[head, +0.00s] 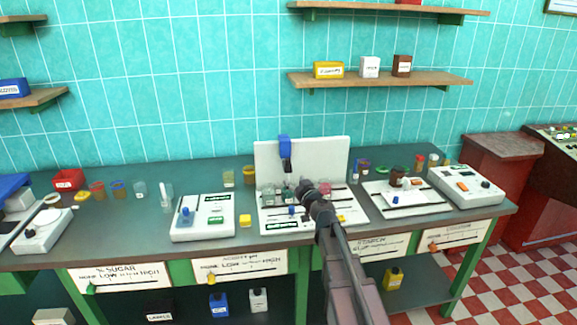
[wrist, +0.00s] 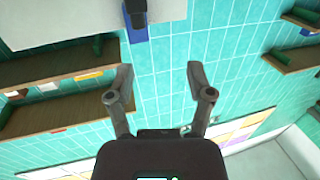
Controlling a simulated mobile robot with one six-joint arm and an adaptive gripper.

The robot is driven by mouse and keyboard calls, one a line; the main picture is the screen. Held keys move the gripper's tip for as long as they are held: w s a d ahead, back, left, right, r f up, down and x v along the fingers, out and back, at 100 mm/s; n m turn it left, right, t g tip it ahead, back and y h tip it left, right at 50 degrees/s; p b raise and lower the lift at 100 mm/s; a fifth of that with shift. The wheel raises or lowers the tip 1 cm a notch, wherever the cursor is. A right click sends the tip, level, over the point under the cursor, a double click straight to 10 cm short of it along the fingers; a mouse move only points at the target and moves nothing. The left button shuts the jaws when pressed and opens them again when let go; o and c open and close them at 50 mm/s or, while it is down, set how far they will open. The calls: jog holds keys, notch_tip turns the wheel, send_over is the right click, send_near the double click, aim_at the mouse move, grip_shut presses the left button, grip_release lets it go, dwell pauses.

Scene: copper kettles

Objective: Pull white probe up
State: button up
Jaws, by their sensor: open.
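I cannot single out the white probe for sure. A thin white upright piece stands in a clear glass (head: 166,192) on the left part of the bench. A small white part (head: 405,184) also shows on the right-hand device, beside a brown cup. My gripper (head: 308,190) is over the middle device (head: 285,224), in front of its white back panel (head: 325,160), and partly hides the small glasses there. In the wrist view my gripper (wrist: 158,85) has its fingers wide apart with nothing between them. The wrist view shows no white probe.
A blue-topped dark holder (head: 285,150) is on the back panel. A white device with a blue knob (head: 203,217) stands to the left, a grey-white box (head: 467,187) to the right. Jars, cups and a red box (head: 68,179) line the green bench. Shelves hang above.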

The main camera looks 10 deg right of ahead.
aim_at(289, 162)
jog(key=shift+w+d+r+m+t+h, duration=0.1)
jog(key=shift+w+d+m+t+h, duration=0.2)
jog(key=shift+d, duration=0.25)
jog(key=shift+w+d+m+t+h, duration=0.1)
jog(key=shift+w+d+m+h, duration=0.15)
jog(key=shift+d+h, duration=0.2)
jog(key=shift+w, duration=0.1)
jog(key=w, duration=0.4)
jog(key=w+a, duration=0.1)
jog(key=w, duration=0.4)
jog(key=w+a, duration=0.1)
jog(key=w, duration=0.3)
jog(key=shift+w+a, duration=0.1)
jog(key=shift+w, duration=0.15)
grip_shut()
